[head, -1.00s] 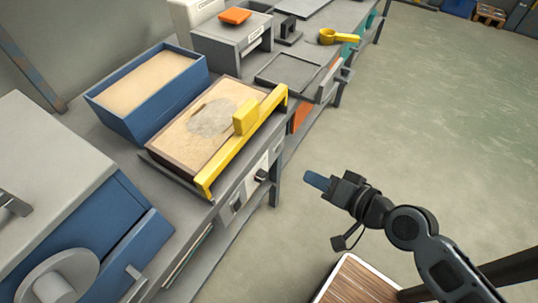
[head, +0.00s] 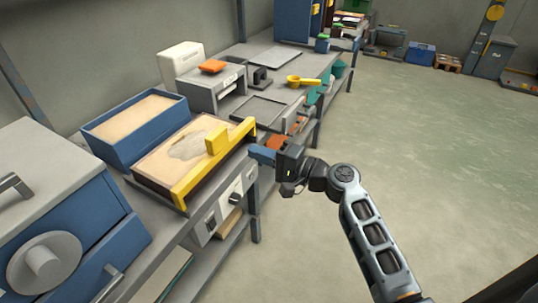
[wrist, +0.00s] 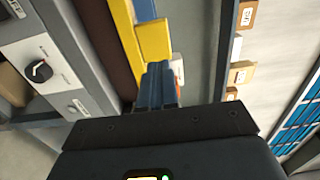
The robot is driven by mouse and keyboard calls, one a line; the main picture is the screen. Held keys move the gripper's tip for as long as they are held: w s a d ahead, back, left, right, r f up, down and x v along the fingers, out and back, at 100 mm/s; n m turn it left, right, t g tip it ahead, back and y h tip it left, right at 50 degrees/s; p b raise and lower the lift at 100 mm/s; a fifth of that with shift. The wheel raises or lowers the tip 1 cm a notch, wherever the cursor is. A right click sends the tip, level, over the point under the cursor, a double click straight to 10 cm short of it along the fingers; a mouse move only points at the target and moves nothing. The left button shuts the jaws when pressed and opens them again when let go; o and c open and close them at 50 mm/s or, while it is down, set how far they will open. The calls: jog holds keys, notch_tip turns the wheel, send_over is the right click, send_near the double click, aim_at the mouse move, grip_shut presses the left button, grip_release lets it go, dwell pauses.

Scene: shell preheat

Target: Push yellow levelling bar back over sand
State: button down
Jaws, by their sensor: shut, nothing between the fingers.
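The yellow levelling bar (head: 196,181) lies along the front edge of the sand tray in the head view, with a raised yellow block at its middle. The sand bed (head: 165,160) behind it is pale, with a greyer patch near the block. My gripper (head: 255,152) is shut and empty, its blue fingers close to the bar on the aisle side. In the wrist view the shut fingers (wrist: 158,88) point at the yellow bar (wrist: 128,40) and its block. I cannot tell whether they touch it.
A blue bin of sand (head: 137,131) stands behind the tray. A blue cabinet (head: 60,215) with a round knob is at the left. A flat grey tray (head: 250,112) and a yellow scoop (head: 303,81) lie farther along the bench. The floor at right is clear.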

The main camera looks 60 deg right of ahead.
aim_at(220, 139)
jog(key=w+p, duration=0.1)
jog(key=w, duration=0.7)
jog(key=shift+w+a+p, duration=0.15)
jog(key=shift+w+p, duration=0.15)
jog(key=shift+w, duration=0.05)
jog(key=w+b, duration=0.2)
jog(key=w, duration=0.4)
jog(key=w+b, duration=0.3)
jog(key=w, duration=0.4)
jog(key=w+b, duration=0.3)
jog(key=w, duration=0.4)
jog(key=shift+w+a+f, duration=0.15)
jog(key=shift+w+a, duration=0.1)
jog(key=shift+a, duration=0.1)
jog(key=shift+w+b, duration=0.35)
jog(key=shift+w+r, duration=0.2)
jog(key=shift+r, duration=0.1)
jog(key=shift+a+r, duration=0.1)
